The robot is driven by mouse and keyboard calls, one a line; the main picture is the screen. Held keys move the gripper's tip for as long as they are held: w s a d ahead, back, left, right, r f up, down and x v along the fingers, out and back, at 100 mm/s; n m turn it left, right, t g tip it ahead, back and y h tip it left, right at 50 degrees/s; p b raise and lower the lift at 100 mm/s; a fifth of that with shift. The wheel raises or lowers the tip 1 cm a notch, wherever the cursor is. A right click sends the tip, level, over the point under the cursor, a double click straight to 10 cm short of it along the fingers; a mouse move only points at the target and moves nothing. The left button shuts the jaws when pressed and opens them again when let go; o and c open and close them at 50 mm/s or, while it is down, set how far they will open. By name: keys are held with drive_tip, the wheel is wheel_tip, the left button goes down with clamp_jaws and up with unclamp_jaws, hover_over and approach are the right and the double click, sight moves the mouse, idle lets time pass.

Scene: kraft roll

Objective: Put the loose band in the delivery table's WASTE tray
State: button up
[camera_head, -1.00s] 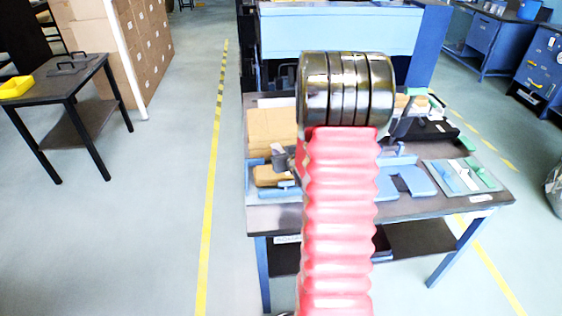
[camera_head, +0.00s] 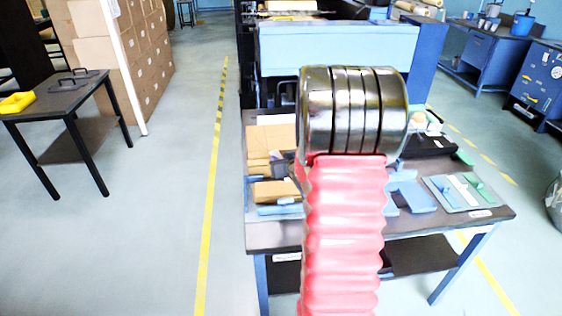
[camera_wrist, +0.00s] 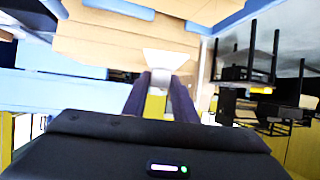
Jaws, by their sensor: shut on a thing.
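My gripper shows in the wrist view (camera_wrist: 160,90) with its two dark fingers close together, shut on a small pale thing (camera_wrist: 165,60) at their tips. I cannot tell whether this is the loose band. In the head view my thick red arm with its shiny dark joint hides much of the table (camera_head: 278,238); a dark part of my gripper (camera_head: 280,165) shows left of it, over the brown stacks. No WASTE lettering is readable, so I cannot tell which tray is the WASTE tray.
Brown stacks (camera_head: 270,138) stand on the table's left side. A blue piece (camera_head: 412,195), a pale board with blue and green pieces (camera_head: 465,192) and a black tray (camera_head: 428,147) lie to the right. A side table (camera_head: 65,95) stands at left; the floor between is clear.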

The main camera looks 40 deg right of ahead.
drive_tip(key=w+a+r+n+y, duration=0.1)
drive_tip(key=w+a+n+y, duration=0.1)
drive_tip(key=a, duration=1.7)
drive_tip(key=w+a+r+n+t+y, duration=0.1)
drive_tip(key=w+a+n+y, duration=0.1)
drive_tip(key=a, duration=1.7)
drive_tip(key=shift+w+a+r+n+y, duration=0.25)
drive_tip(key=shift+w+y, duration=0.25)
drive_tip(key=shift+w, duration=0.7)
drive_tip(key=shift+s, duration=0.1)
